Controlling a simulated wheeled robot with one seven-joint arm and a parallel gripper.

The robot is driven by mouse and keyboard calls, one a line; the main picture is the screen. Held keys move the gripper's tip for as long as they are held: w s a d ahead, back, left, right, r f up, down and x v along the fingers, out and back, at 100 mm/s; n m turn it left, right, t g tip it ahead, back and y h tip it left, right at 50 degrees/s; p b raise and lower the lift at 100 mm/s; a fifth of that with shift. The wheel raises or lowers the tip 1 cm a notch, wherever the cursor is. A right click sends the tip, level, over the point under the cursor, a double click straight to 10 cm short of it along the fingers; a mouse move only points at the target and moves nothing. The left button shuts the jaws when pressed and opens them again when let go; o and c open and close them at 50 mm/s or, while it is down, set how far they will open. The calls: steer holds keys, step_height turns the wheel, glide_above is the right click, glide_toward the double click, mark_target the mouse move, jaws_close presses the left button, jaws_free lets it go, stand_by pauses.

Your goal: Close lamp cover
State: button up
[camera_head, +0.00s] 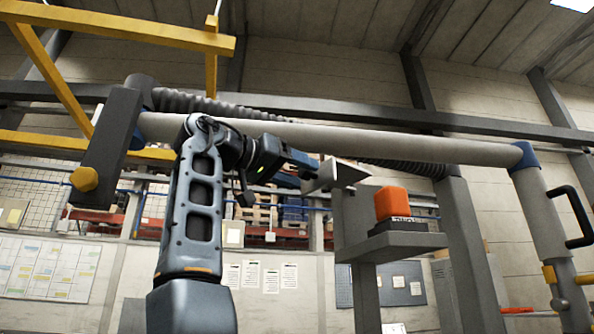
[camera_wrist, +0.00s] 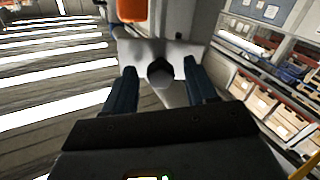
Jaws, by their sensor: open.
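A pale grey angled plate (camera_head: 338,174), which looks like the lamp cover, stands at the top of a grey post, just beyond my gripper (camera_head: 312,164). In the wrist view the plate (camera_wrist: 188,56) is ahead of my gripper (camera_wrist: 160,76). A dark faceted knob (camera_wrist: 160,72) sits in front of the plate, between my two open fingers. I cannot tell whether either finger touches it. An orange block (camera_head: 391,203), perhaps the lamp, sits on a black base on a grey shelf to the right. It also shows at the top of the wrist view (camera_wrist: 131,10).
A long pale horizontal tube (camera_head: 330,138) with a ribbed dark hose runs just above my arm. A grey shelf (camera_head: 405,243) and upright post (camera_head: 465,240) stand to the right. Yellow beams (camera_head: 120,26) are at upper left. A black handle (camera_head: 572,216) is at far right.

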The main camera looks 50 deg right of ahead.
jaws_close()
stand_by(0.5)
